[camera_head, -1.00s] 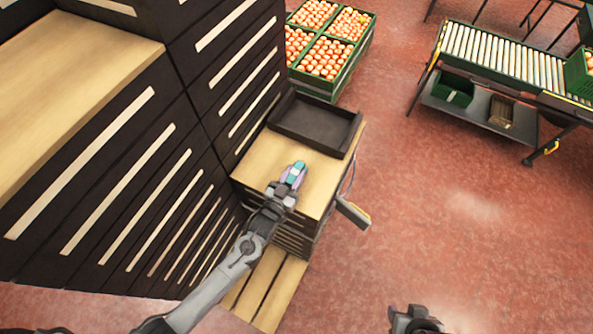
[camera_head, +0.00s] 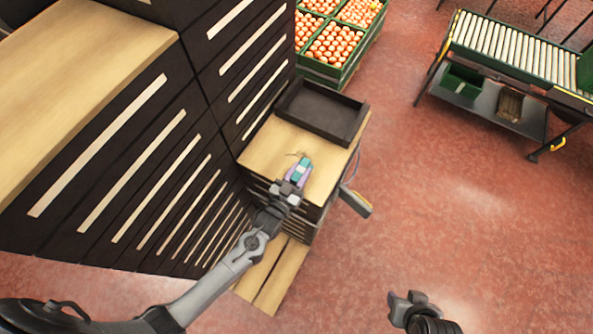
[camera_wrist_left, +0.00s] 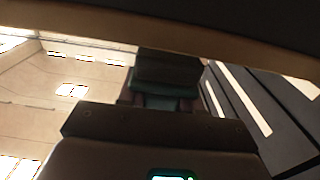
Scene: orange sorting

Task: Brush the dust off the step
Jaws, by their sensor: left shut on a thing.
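The wooden top (camera_head: 262,150) of a low dark drawer unit is in the head view, and I take it for the step. Small thin dark marks (camera_head: 297,154) lie on it, too small to identify. My left gripper (camera_head: 297,178) is shut on a teal and purple object (camera_head: 301,168), perhaps the brush, near the front edge of the top. I cannot tell if it touches the wood. In the left wrist view the teal object (camera_wrist_left: 168,103) shows between dark finger parts. My right gripper (camera_head: 405,298) is at the lower right, over the floor, its jaws unclear.
A dark empty tray (camera_head: 347,137) stands on the back of the top. Tall drawer cabinets (camera_head: 130,170) rise on the left. Wooden slats (camera_head: 268,272) lie low in front. Green crates of oranges (camera_head: 330,75) and a roller conveyor (camera_head: 510,50) stand behind. The red floor is open.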

